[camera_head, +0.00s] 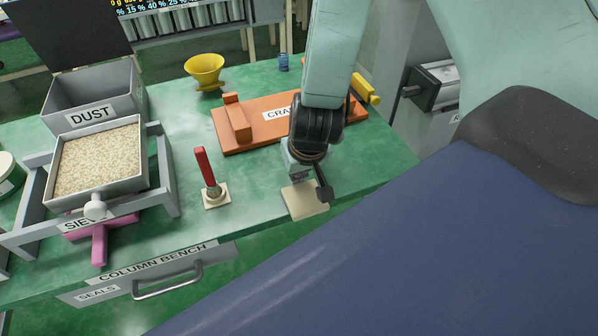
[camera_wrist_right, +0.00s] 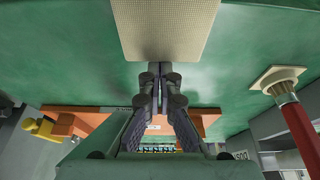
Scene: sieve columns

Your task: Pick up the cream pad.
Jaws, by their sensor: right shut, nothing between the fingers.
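The cream pad (camera_head: 303,203) lies flat on the green bench near its front edge, below my right arm. My right gripper (camera_head: 324,192) hangs over the pad's right side in the head view and partly hides it. In the right wrist view the pad (camera_wrist_right: 165,30) fills the top middle. The right fingers (camera_wrist_right: 160,72) are together there with nothing between them, their tips at the pad's near edge in the picture. I cannot tell whether they touch it. My left gripper is not in view.
A red-handled tool (camera_head: 205,170) stands on a small cream square left of the pad; it also shows in the wrist view (camera_wrist_right: 299,130). An orange cradle (camera_head: 238,143) lies behind. The sieve box (camera_head: 100,119) of grains is at left, a yellow funnel (camera_head: 204,68) at back.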

